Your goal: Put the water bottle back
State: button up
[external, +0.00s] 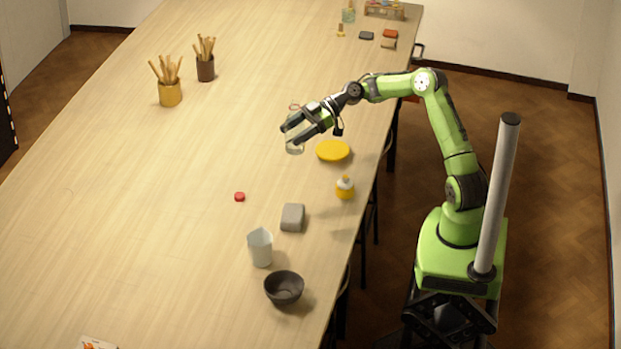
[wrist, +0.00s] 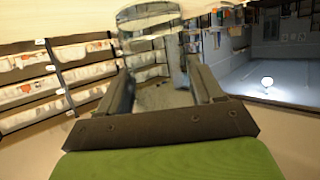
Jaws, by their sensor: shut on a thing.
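My gripper (external: 291,134) is shut on a clear, see-through water bottle (external: 295,149) and holds it over the table, to the left of the yellow disc. In the external view only parts of the bottle show past the fingers, so its exact tilt is hard to tell. In the wrist view the clear bottle (wrist: 148,18) shows at the top, between and beyond the two fingers.
On the wooden table (external: 130,190) stand a yellow disc (external: 333,151), a yellow-and-white bottle (external: 345,188), a grey block (external: 292,217), a translucent pitcher (external: 260,248), a dark bowl (external: 284,288) and a red cap (external: 239,197). The table's middle is clear.

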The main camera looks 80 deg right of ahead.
jog(key=shift+s+d+r, duration=0.1)
jog(key=shift+s+d, duration=0.05)
jog(key=shift+d, duration=0.3)
jog(key=shift+s+d+r, duration=0.1)
jog(key=shift+d, duration=0.3)
jog(key=shift+s+d+f, duration=0.1)
jog(key=shift+d+f, duration=0.05)
jog(key=shift+f, duration=0.15)
notch_tip(320, 180, down, 14)
jog(key=shift+f, duration=0.3)
jog(key=shift+f+b, duration=0.2)
jog(key=shift+b, duration=0.25)
jog(key=o, duration=1.2)
jog(key=shift+r, duration=0.1)
